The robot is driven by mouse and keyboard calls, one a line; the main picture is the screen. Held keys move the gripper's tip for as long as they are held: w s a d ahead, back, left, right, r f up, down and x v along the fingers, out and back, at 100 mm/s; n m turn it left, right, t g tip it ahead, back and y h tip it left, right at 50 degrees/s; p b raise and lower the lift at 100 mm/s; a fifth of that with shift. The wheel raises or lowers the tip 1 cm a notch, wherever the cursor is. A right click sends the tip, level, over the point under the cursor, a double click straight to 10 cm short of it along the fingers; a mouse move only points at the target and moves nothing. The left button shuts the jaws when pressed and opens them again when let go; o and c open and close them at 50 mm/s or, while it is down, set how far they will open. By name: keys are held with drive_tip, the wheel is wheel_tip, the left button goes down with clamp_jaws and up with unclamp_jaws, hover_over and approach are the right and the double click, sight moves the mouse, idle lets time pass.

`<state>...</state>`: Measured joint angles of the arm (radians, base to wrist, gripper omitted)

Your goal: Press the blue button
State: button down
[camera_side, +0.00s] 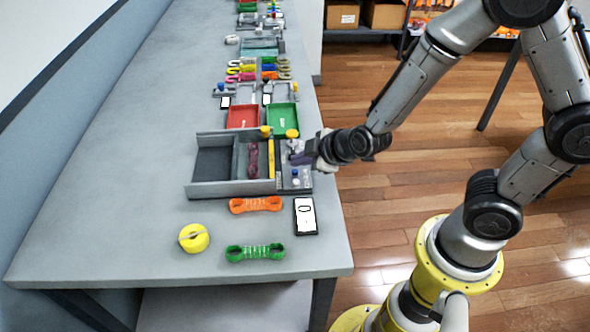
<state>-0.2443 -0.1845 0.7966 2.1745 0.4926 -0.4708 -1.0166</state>
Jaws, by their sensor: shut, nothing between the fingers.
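A small blue button (295,171) shows on the grey panel (297,184) at the right end of the grey compartment box (232,188), near the table's right edge. My gripper (297,158) reaches in from the right over the upper part of this panel. Its fingers are shut and hold nothing. In the picture the fingertips are just above the blue button. I cannot tell the exact height of the fingertips over the panel, and I see no clear contact with the button. The gripper hides part of the panel behind it.
A yellow knob (292,133) stands behind the gripper, near green (283,117) and red (243,116) trays. Orange (255,204) and green (255,252) straps, a yellow tape roll (194,238) and a device with a white screen (305,215) lie in front. The table's left side is clear.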

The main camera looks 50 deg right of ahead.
idle(0.7)
drive_tip(key=shift+f, duration=0.45)
drive_tip(key=shift+f, duration=0.4)
idle(0.5)
drive_tip(key=shift+r, duration=0.85)
drive_tip(key=shift+r, duration=0.1)
wheel_tip(320, 180, up, 5)
drive_tip(key=shift+f, duration=0.1)
idle(0.5)
idle(0.5)
